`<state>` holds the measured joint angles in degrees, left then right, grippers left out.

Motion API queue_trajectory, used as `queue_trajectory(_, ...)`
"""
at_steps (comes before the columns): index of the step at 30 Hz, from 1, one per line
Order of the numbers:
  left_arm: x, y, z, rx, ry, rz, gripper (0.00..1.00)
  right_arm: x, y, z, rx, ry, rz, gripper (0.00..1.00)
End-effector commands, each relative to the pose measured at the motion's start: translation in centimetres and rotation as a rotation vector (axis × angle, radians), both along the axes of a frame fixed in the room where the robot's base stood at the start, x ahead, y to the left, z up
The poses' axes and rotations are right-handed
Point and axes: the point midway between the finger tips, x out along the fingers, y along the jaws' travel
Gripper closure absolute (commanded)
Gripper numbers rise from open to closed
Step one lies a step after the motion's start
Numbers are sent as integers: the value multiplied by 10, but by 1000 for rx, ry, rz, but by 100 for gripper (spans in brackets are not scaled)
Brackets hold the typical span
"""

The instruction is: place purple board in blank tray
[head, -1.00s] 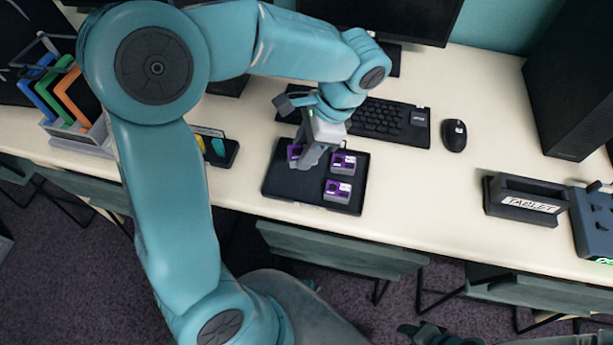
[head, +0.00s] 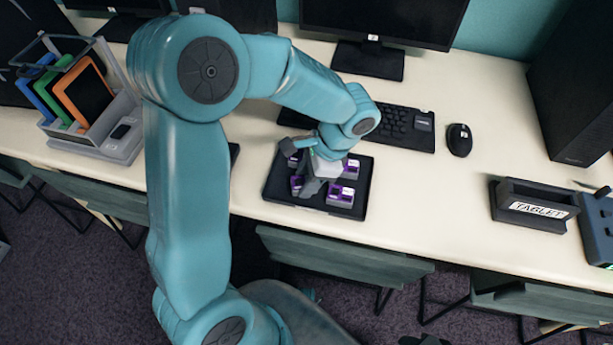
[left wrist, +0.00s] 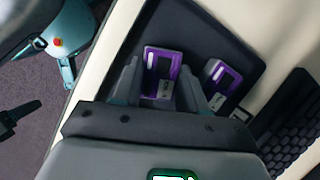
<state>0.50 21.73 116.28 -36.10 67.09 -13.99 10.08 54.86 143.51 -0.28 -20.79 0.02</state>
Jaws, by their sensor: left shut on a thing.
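My left gripper (head: 310,187) is low over the black tray (head: 355,213), at its left front part. It is shut on a purple board (head: 296,186). In the left wrist view this board (left wrist: 160,70) shows between the two fingers (left wrist: 158,88). I cannot tell whether it touches the tray floor. Other purple boards sit in the tray: one at the back right (head: 351,169), one at the front right (head: 341,196), and one at the back left (head: 293,160), partly hidden by my gripper. Another board (left wrist: 220,78) shows beside the right finger in the left wrist view.
A keyboard (head: 400,128) lies right behind the tray, with a mouse (head: 459,140) to its right. A black tablet holder (head: 533,205) stands farther right. A rack of colored tablets (head: 85,100) stands at the left. The desk between tray and tablet holder is clear.

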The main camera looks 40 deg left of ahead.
Motion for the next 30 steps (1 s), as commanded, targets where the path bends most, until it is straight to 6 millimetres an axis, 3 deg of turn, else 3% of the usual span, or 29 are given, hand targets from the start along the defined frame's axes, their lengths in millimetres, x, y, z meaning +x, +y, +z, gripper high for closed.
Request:
queue_trajectory(1, 0, 0, -2, 1, 1, 0, 55, 0, 0, -2, 0, 0, 0, 57)
queue_trajectory(2, 0, 0, -1, 1, 1, 0, 48, 0, 0, -1, 0, 0, 0, 57)
queue_trajectory(14, 2, -1, 8, 0, -1, 0, 48, 0, 0, 4, 0, 0, 0, 57)
queue_trajectory(24, 24, -19, 77, -1, -4, -2, 48, 0, 0, 22, 0, 0, 0, 57)
queue_trajectory(30, 33, -26, 106, 0, -1, 0, 48, 0, 0, 28, 0, 0, 0, 57)
